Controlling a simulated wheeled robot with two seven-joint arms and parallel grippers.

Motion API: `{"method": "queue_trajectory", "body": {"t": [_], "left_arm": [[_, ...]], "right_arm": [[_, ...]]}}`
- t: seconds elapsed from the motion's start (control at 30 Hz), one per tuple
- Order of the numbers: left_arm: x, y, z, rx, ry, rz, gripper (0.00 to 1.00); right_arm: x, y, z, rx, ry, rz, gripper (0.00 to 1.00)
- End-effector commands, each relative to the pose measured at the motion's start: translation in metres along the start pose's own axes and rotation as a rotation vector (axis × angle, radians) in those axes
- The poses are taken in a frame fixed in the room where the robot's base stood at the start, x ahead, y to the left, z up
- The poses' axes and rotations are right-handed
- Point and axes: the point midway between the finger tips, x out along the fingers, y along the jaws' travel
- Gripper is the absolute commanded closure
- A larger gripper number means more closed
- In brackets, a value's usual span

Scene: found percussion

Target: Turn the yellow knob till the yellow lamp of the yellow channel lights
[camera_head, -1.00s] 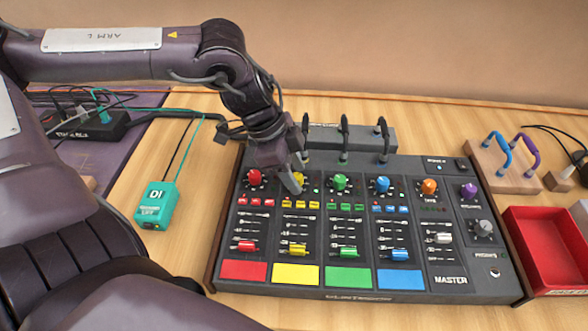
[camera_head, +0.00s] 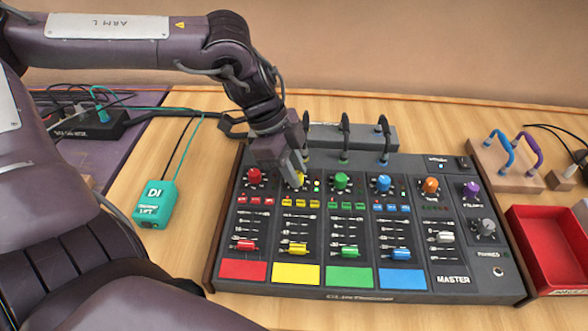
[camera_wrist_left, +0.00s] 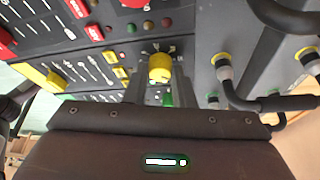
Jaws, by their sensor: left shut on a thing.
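The yellow knob (camera_head: 300,181) is at the top of the yellow channel, second from left on the dark mixer (camera_head: 340,296). My left gripper (camera_head: 296,180) is shut on the yellow knob and partly hides it. In the left wrist view the yellow knob (camera_wrist_left: 160,67) shows at the fingers, with a pale scale around it. Right of the knob is a short lamp column (camera_head: 317,186). A green lamp (camera_wrist_left: 168,100) glows there, and a small yellowish spot shows above it in the head view; whether that is the yellow lamp lit is too small to tell.
The red knob (camera_head: 254,177) and green knob (camera_head: 340,181) stand close on either side. Black cables with plugs (camera_head: 345,140) rise behind the mixer. A teal DI box (camera_head: 155,203) lies left, a red tray (camera_head: 548,250) right.

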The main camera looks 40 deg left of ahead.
Motion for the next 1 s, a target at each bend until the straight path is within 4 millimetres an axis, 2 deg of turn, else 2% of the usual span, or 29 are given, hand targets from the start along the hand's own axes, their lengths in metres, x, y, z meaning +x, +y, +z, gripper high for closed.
{"method": "queue_trajectory", "body": {"t": [0.1,0.5,0.67,1.0], "left_arm": [[0.001,-0.001,0.001,0.077,-0.002,0.030,1.00],[0.001,-0.002,0.000,0.269,-0.001,0.109,1.00],[0.000,-0.002,-0.001,0.297,0.000,0.122,1.00],[0.000,-0.002,-0.001,0.305,0.001,0.125,1.00]], "right_arm": [[0.000,0.000,-0.011,0.001,0.009,0.000,0.56],[-0.005,0.003,-0.029,0.002,0.014,0.005,0.56],[-0.007,0.004,-0.035,0.003,0.024,0.006,0.56],[-0.007,0.004,-0.036,0.004,0.024,0.006,0.56]]}}
